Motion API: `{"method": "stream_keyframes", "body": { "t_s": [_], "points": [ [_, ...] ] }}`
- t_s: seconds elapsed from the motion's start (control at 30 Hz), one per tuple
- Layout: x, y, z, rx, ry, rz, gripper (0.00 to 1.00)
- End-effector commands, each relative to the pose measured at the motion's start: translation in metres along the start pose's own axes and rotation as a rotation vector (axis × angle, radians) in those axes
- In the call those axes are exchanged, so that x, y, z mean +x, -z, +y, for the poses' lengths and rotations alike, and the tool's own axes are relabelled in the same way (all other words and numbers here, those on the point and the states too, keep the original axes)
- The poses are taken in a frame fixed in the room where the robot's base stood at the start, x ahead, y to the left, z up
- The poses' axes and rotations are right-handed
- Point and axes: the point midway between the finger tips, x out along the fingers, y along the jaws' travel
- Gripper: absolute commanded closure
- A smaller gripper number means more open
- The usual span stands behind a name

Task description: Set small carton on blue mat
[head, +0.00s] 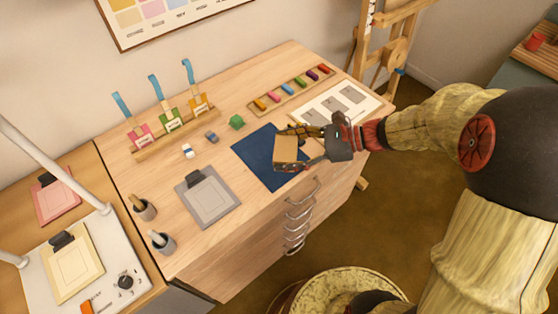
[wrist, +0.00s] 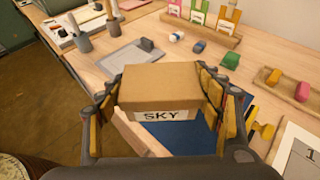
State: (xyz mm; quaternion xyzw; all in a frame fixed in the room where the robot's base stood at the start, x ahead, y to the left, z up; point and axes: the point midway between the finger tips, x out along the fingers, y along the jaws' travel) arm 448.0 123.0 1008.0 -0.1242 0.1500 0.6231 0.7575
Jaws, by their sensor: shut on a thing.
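The small carton (head: 285,149) is a brown box. In the wrist view the carton (wrist: 160,85) carries a white label reading "SKY". My gripper (head: 300,148) is shut on it, with a finger on each side of the box; the gripper (wrist: 162,95) also shows around it in the wrist view. The blue mat (head: 256,151) lies flat near the table's front edge. The carton is over the mat's right part in the head view and hides some of it. I cannot tell whether the carton touches the mat.
A grey clipboard-like board (head: 208,196) lies left of the mat. A green block (head: 236,122) stands behind it. A tray of coloured sticks (head: 290,90) and a white numbered sheet (head: 338,103) are at the back right. Drawer handles (head: 300,200) stick out below the front edge.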

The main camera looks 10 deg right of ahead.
Motion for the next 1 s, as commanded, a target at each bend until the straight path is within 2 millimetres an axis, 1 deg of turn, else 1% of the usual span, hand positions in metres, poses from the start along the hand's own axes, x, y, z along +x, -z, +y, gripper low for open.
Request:
{"method": "stream_keyframes", "body": {
  "t_s": [0.03, 0.1, 0.2, 0.3, 0.43, 0.53, 0.73, 0.8, 1.0],
  "points": [
    [0.010, 0.014, -0.006, 0.004, -0.004, -0.001, 0.63],
    [0.018, 0.022, -0.015, 0.002, -0.002, 0.001, 0.63],
    [0.027, 0.031, -0.024, 0.002, -0.002, 0.000, 0.63],
    [0.032, 0.036, -0.030, 0.002, -0.001, 0.000, 0.63],
    [0.035, 0.039, -0.034, 0.001, 0.000, 0.000, 0.63],
    [0.041, 0.046, -0.039, 0.002, -0.001, 0.001, 0.63],
    [0.052, 0.071, -0.039, 0.002, 0.001, 0.001, 0.63],
    [0.053, 0.074, -0.039, 0.002, 0.001, 0.001, 0.63],
    [0.052, 0.072, -0.039, 0.001, 0.001, 0.001, 0.63]
  ]
}}
